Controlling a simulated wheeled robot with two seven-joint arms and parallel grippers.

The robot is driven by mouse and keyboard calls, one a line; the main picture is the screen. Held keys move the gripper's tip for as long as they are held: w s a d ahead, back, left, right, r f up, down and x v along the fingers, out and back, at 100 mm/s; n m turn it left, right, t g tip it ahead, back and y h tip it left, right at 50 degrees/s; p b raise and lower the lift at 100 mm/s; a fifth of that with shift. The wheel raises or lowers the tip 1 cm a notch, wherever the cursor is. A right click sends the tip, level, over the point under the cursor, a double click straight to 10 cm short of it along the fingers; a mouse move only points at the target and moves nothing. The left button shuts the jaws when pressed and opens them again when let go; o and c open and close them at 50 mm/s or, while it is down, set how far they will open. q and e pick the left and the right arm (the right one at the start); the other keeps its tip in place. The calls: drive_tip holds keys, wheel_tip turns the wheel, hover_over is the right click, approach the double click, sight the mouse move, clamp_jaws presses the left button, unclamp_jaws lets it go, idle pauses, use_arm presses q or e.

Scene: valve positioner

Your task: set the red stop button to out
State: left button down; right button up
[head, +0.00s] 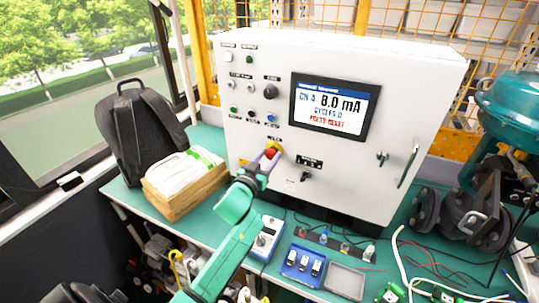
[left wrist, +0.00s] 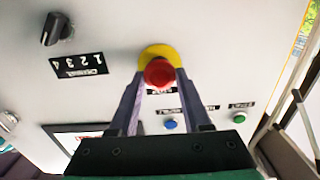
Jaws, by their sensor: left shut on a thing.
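The red stop button (head: 270,153) is on the front of the white control cabinet (head: 240,120), low on its left part, with a yellow ring around it. In the left wrist view the red button (left wrist: 159,73) sits between the fingertips of my left gripper (left wrist: 160,82), in front of the yellow ring (left wrist: 160,52). My left gripper (head: 265,160) is shut on the button's sides. Whether the button is in or out cannot be told from these views. My right gripper is not in view.
A blue button (left wrist: 170,124) and a green button (left wrist: 206,110) are close to my fingers. A black selector knob (left wrist: 56,28) is farther off. The cabinet's screen (head: 333,104) reads 8.0 mA. A wooden box (head: 186,190) and a backpack (head: 138,130) stand at the left.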

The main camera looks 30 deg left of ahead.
use_arm(q)
drive_tip(key=shift+c, duration=1.8)
unclamp_jaws()
drive_tip(key=shift+s, duration=0.1)
drive_tip(key=s+b, duration=0.3)
drive_tip(key=s, duration=1.1)
drive_tip(key=shift+s+d, duration=0.3)
drive_tip(key=shift+d, duration=0.15)
